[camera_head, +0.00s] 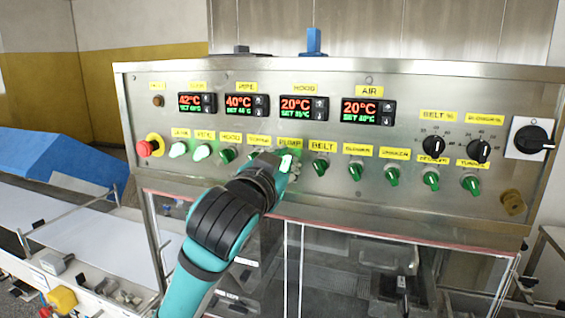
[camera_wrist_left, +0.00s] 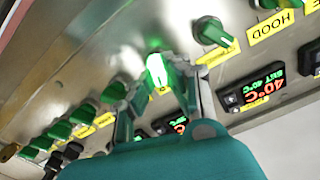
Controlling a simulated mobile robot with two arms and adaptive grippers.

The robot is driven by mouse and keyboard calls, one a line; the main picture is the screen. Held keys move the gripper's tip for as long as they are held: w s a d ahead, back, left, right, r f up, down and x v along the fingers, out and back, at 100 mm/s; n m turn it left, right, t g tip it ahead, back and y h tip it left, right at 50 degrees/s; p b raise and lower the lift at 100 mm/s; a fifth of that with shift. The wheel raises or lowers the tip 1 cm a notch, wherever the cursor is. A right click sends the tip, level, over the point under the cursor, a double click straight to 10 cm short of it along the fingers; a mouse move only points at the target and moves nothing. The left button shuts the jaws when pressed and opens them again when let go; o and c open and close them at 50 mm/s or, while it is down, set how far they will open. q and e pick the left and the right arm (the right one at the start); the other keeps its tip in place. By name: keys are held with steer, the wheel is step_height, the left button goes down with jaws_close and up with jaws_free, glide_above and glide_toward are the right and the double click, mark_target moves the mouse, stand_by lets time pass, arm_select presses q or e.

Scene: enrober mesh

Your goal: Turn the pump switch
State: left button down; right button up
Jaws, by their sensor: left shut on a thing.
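The pump switch (camera_head: 286,162) is a green knob under the yellow pump label (camera_head: 290,142) on the steel control panel (camera_head: 230,178). It glows bright green. My left gripper (camera_head: 277,163) reaches up to it from below and partly hides it. In the left wrist view, the lit knob (camera_wrist_left: 156,68) sits between the two fingers of my left gripper (camera_wrist_left: 160,80), which are shut on it. The exact angle of the knob is hard to read. My right gripper is not in view.
Other green knobs flank it closely, such as the belt knob (camera_head: 320,167) at right. A red emergency stop (camera_head: 145,148) is at the panel's left. Temperature displays (camera_head: 302,109) sit above. A large black rotary switch (camera_head: 532,139) is at far right.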

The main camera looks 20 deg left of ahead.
arm_select(q)
steer(key=shift+m, duration=1.2)
steer(key=c, duration=1.4)
jaws_free()
steer(key=shift+o, duration=0.2)
steer(key=shift+w+d, duration=0.1)
steer(key=shift+w, duration=0.05)
steer(key=s, duration=0.7)
steer(key=shift+s, duration=0.25)
